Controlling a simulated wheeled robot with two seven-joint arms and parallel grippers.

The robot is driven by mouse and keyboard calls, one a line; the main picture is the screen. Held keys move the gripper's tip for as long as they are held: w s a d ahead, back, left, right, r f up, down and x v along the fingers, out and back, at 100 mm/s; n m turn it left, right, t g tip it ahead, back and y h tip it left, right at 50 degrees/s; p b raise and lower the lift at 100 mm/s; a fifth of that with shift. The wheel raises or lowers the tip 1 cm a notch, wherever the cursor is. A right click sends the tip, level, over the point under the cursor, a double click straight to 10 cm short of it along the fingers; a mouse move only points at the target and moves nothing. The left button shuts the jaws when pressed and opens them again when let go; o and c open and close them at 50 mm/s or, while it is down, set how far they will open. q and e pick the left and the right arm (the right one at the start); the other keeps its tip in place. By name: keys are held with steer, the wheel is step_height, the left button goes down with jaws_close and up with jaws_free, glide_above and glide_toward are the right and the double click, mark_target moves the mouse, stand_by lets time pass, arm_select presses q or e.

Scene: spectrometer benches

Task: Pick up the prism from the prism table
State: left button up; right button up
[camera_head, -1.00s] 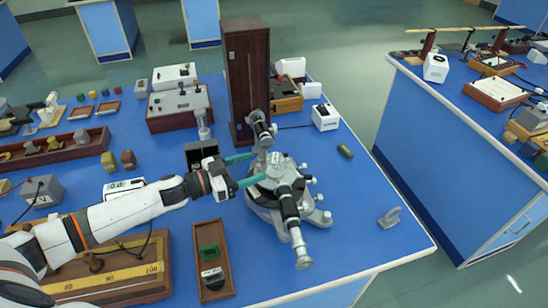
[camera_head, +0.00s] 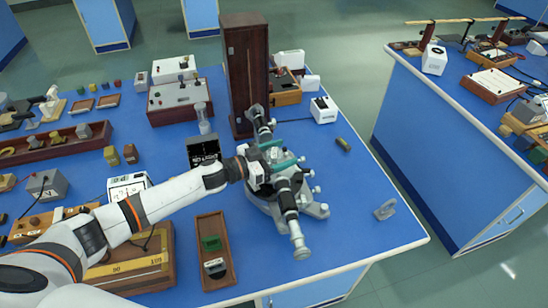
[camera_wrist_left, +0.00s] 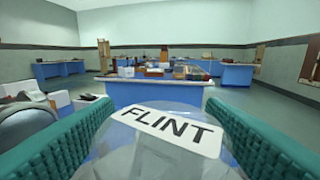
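A clear prism with a white label reading FLINT (camera_wrist_left: 160,135) fills the lower middle of the left wrist view. My left gripper (camera_head: 288,152) is at the top of the grey spectrometer (camera_head: 262,202) in the head view. Its two teal fingers stand apart, one on each side of the prism, which also shows between them in the left wrist view (camera_wrist_left: 160,103). The fingers look open; whether they touch the prism's sides is hard to tell. The prism table is hidden under the gripper and prism. My right gripper is not in view.
The spectrometer's telescope (camera_head: 291,215) points toward the front. A tall dark wooden cabinet (camera_head: 246,75) stands close behind. The blue bench (camera_head: 350,195) is mostly clear on the right, with a small grey stand (camera_head: 385,209).

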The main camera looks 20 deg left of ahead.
arm_select(q)
steer(key=c, duration=1)
steer(key=shift+o, duration=0.2)
steer(key=shift+r, duration=0.1)
